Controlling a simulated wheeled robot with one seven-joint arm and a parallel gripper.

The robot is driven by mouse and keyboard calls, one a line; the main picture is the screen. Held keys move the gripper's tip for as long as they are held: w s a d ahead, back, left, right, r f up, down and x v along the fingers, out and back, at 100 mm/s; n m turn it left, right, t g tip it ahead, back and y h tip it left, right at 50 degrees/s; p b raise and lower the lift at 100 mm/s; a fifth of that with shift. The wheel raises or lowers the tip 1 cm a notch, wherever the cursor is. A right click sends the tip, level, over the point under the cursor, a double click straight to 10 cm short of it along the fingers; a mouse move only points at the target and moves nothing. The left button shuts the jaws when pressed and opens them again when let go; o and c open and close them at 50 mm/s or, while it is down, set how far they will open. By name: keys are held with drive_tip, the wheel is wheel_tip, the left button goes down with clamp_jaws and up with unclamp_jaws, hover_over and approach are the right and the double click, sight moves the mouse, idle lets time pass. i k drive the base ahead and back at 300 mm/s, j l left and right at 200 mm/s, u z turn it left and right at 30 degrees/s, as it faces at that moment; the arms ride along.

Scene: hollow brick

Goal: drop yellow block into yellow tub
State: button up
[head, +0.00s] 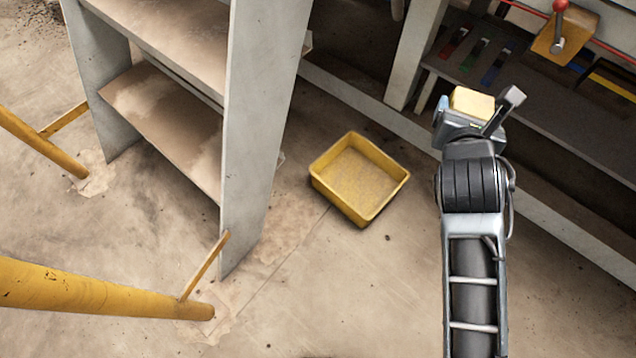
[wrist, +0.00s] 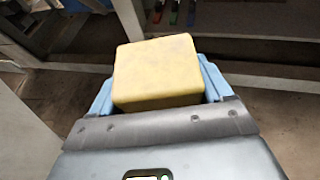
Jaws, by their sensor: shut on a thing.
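The yellow block (head: 472,102) is held in my gripper (head: 474,112) at the right of the head view, raised above the floor. In the wrist view the yellow block (wrist: 157,72) sits between the blue fingers of my gripper (wrist: 157,90), which are shut on it. The yellow tub (head: 360,178) stands on the floor in the middle of the head view, to the left of my gripper and apart from it. It is a shallow square tub, open at the top, and its inside looks empty. The tub is not clearly seen in the wrist view.
A grey shelf unit (head: 245,130) stands left of the tub. A dark bench (head: 540,110) with coloured items is behind my gripper at the right. The floor (head: 350,280) in front of the tub is clear.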

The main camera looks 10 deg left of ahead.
sight(362, 184)
drive_tip(key=i+l+u, duration=0.15)
drive_tip(key=l+u, duration=0.3)
drive_tip(key=l, duration=0.3)
drive_tip(key=l+u, duration=0.45)
drive_tip(key=l, duration=0.6)
drive_tip(key=i+j+z, duration=0.3)
drive_tip(key=j, duration=0.35)
drive_tip(key=i+j+z, duration=0.2)
drive_tip(key=j, duration=0.15)
drive_tip(key=i+j+z, duration=0.15)
drive_tip(key=j, duration=0.25)
drive_tip(key=i+j+z, duration=0.15)
drive_tip(key=j, duration=0.2)
drive_tip(key=k, duration=0.05)
